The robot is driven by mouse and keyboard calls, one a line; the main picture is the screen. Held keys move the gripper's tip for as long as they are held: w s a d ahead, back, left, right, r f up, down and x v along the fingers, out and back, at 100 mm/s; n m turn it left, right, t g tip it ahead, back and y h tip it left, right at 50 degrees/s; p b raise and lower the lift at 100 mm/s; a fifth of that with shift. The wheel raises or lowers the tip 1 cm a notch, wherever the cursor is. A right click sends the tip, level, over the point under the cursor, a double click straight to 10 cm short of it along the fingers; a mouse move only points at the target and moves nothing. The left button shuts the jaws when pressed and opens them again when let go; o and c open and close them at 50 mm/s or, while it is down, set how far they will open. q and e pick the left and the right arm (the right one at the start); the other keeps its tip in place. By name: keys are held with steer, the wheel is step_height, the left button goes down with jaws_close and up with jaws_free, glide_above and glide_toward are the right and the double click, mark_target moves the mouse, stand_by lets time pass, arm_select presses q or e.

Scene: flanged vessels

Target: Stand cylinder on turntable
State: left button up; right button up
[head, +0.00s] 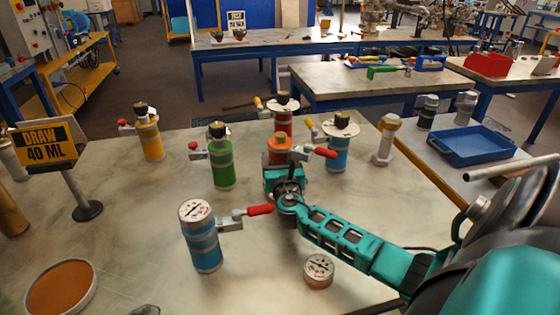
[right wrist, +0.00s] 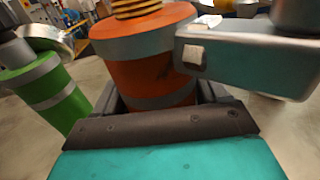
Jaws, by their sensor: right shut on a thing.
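My right gripper (head: 284,180) reaches in from the right and is shut on an orange cylinder (head: 280,149) with silver bands. In the right wrist view the orange cylinder (right wrist: 150,65) stands upright between the fingers, with a ridged yellow-orange neck on top. Whether its base touches the table is hidden behind the gripper. A round brown disc with a pale rim, which looks like the turntable (head: 60,289), lies at the front left of the table and is empty. My left gripper is not in view.
Several vessels stand around the gripper: green (head: 221,164), blue with a gauge (head: 203,240), red (head: 283,122), yellow (head: 150,138) and light blue (head: 337,150). Red-handled valves stick out nearby. A gauge-topped piece (head: 318,270) stands in front. A "DRAW 40 ML" sign (head: 48,146) stands left.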

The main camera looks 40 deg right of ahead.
steer(key=shift+r, duration=0.1)
steer(key=o, duration=1.5)
steer(key=shift+f, duration=0.2)
steer(key=shift+o, duration=0.2)
steer(key=shift+s+r, duration=0.15)
steer(key=p+v, duration=0.1)
steer(key=v, duration=0.6)
steer(key=shift+s+a, duration=0.1)
steer(key=shift+a, duration=0.05)
